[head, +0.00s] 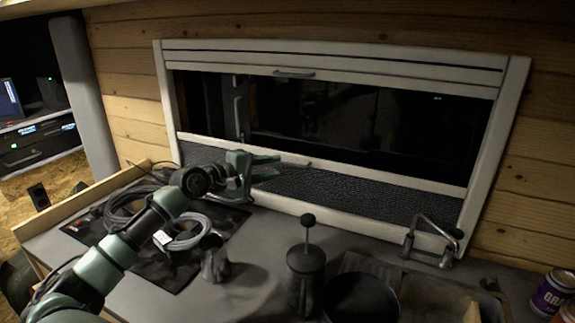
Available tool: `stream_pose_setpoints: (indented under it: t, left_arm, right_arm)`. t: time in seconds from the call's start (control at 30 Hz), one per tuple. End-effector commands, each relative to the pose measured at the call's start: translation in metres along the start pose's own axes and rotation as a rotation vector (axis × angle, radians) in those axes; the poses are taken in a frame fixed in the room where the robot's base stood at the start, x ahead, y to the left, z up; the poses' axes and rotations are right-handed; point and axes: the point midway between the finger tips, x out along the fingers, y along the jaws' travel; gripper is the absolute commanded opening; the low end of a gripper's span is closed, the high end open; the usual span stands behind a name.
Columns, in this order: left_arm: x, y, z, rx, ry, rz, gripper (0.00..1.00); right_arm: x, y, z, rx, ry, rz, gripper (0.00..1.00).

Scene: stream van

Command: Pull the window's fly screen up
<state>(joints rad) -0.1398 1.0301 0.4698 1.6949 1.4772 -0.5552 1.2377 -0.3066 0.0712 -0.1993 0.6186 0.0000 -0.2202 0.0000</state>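The window (350,125) has a white frame. Its dark mesh fly screen (365,192) covers only the lower part, with a pale bar (400,179) along its top edge. A small handle (297,162) sits on that bar, left of its middle. My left gripper (279,165) is in front of the bar, with its green fingers pointing right towards the handle. The fingers are apart with a gap between them, and nothing shows between them. Whether they touch the bar or handle cannot be told. My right gripper is not in view.
A blind with its own handle (293,73) is at the window top. On the counter (255,285) are coiled cables (185,240) on a dark mat, a French press (305,268), a dark pan (360,300), a tap (435,238) and cans (552,292) at right.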

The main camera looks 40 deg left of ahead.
Motion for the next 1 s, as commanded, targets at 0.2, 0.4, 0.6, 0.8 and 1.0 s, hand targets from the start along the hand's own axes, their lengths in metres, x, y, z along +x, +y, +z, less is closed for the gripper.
stream_pose_setpoints:
  t: [0.2, 0.4, 0.6, 0.8, 1.0]
  left_arm:
    - [0.031, 0.003, -0.001, 0.002, 0.001, 0.003, 0.30]
    - [0.048, 0.002, 0.000, 0.001, 0.001, 0.003, 0.30]
    - [0.053, 0.001, 0.000, 0.004, 0.001, 0.001, 0.30]
    - [0.053, 0.000, 0.000, 0.004, 0.001, 0.001, 0.30]
    - [0.053, 0.000, 0.000, 0.004, 0.001, 0.001, 0.00]
  right_arm:
    - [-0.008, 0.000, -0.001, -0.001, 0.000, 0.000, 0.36]
    - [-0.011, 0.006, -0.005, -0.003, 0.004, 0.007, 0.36]
    - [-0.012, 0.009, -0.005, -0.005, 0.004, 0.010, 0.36]
    - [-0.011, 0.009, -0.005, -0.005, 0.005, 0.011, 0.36]
    - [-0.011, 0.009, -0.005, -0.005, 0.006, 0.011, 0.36]
